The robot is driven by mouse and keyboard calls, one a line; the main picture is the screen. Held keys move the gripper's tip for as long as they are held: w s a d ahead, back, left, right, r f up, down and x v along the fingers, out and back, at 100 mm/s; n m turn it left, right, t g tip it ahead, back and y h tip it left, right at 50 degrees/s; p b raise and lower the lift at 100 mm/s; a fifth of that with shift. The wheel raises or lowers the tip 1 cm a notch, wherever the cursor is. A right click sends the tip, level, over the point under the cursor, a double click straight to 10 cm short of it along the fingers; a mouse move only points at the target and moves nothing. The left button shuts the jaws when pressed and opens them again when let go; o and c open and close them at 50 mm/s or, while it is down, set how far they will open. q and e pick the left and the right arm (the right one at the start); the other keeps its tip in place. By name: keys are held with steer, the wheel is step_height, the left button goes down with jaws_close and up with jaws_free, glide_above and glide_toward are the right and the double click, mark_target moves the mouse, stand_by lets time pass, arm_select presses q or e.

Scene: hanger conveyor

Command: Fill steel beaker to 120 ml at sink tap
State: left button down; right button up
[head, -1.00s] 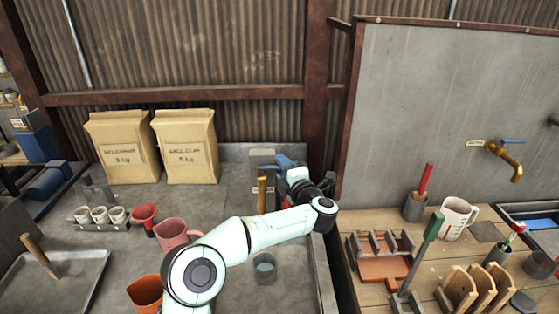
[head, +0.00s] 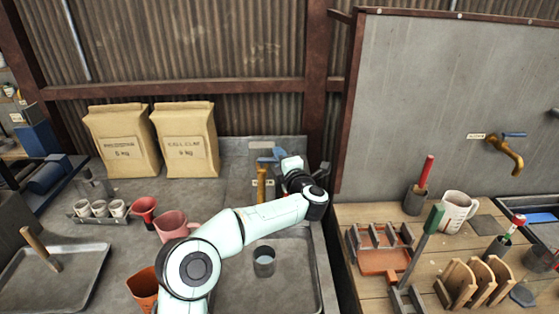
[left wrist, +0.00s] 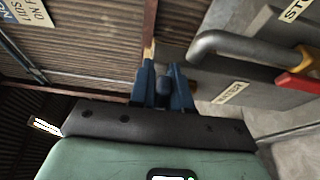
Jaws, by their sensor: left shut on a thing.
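The steel beaker (head: 264,266) stands upright in the grey sink basin (head: 300,285), below the brass tap (head: 262,180). A pale bluish surface shows inside it; its level against any mark cannot be read. The tap has a blue lever (head: 265,154) on top. My left gripper (head: 281,157) is at the lever, shut on it as far as I can see. In the left wrist view its blue fingers (left wrist: 166,88) are close together around a small dark part, and the lever is mostly hidden. No water stream can be made out. My right gripper is not in view.
A pink jug (head: 174,225), a red cup (head: 145,207) and an orange cup (head: 143,287) stand left of the basin. Two paper bags (head: 190,143) stand behind. A wooden bench (head: 350,213) with racks and a white jug (head: 457,208) is at right.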

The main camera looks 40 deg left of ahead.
arm_select(q)
steer(key=shift+s+d+f+m+t+h+b, duration=0.1)
steer(key=shift+s+d+m+t+h+b, duration=0.1)
steer(key=shift+m+t+h+b, duration=0.3)
steer(key=shift+s+d+m+t+h+b, duration=0.1)
steer(key=shift+s+m+t+b, duration=0.1)
steer(key=shift+t+b, duration=0.35)
steer(key=shift+d+m+t+h+b, duration=0.2)
steer(key=shift+m+t+h+b, duration=0.45)
steer(key=shift+b, duration=0.15)
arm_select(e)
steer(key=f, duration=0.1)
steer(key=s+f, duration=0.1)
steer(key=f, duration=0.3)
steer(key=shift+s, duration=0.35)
arm_select(q)
steer(key=c, duration=1.2)
jaws_free()
steer(key=shift+o, duration=0.2)
steer(key=b+v, duration=0.2)
steer(key=v, duration=1.1)
steer(key=shift+s+d, duration=0.15)
steer(key=shift+s, duration=0.05)
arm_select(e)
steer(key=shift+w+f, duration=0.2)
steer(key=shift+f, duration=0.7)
